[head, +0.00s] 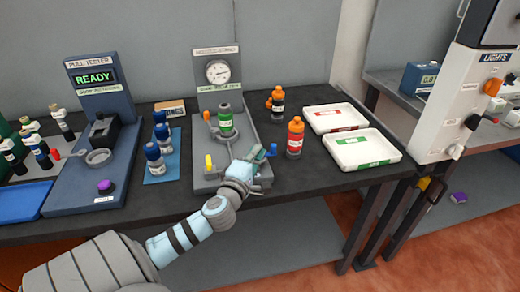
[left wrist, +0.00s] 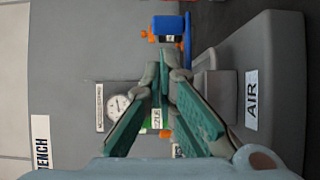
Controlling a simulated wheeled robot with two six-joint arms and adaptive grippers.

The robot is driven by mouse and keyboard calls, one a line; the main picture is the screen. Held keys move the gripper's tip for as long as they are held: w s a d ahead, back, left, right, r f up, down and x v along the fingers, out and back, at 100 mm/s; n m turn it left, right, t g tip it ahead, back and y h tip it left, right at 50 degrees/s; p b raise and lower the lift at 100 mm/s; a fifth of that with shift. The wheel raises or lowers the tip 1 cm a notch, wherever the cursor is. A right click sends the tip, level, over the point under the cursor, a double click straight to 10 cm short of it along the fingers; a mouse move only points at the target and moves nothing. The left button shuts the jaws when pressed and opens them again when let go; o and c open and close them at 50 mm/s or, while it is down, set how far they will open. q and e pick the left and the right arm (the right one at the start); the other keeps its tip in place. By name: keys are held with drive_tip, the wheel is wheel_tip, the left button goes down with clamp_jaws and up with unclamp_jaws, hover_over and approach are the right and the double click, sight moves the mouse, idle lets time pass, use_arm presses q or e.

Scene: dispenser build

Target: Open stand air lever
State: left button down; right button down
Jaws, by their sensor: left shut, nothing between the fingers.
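The stand (head: 205,182) is a grey unit with a round gauge (head: 218,71) on its back panel. A green bottle (head: 226,121) stands in its holder. A small yellow-topped lever (head: 209,162) is at the front left of the base. A blue lever (head: 273,149) is at the front right, and blue also shows in the left wrist view (left wrist: 187,38). A label reading AIR (left wrist: 252,100) is on the base. My left gripper (head: 262,154) is shut and empty, close beside the blue lever; I cannot tell whether they touch. My right gripper is not in view.
An orange bottle (head: 295,138) stands just right of the stand, with another (head: 277,104) behind. Red-labelled (head: 335,117) and green-labelled trays (head: 361,149) lie farther right. Blue-capped bottles (head: 155,160) and the pull tester (head: 85,183) are left. A lights panel (head: 466,75) stands at right.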

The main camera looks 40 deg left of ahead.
use_arm(q)
drive_tip(key=shift+x, duration=1.55)
drive_tip(key=h+p, duration=0.1)
drive_tip(key=p, duration=0.2)
drive_tip(key=shift+d+r+m+t+p, duration=0.3)
drive_tip(key=shift+d+r+m+p, duration=0.05)
drive_tip(key=shift+d+m, duration=0.05)
drive_tip(key=shift+s+f+h, duration=0.15)
drive_tip(key=shift+h, duration=0.15)
drive_tip(key=shift+f, duration=0.25)
drive_tip(key=shift+d, duration=0.1)
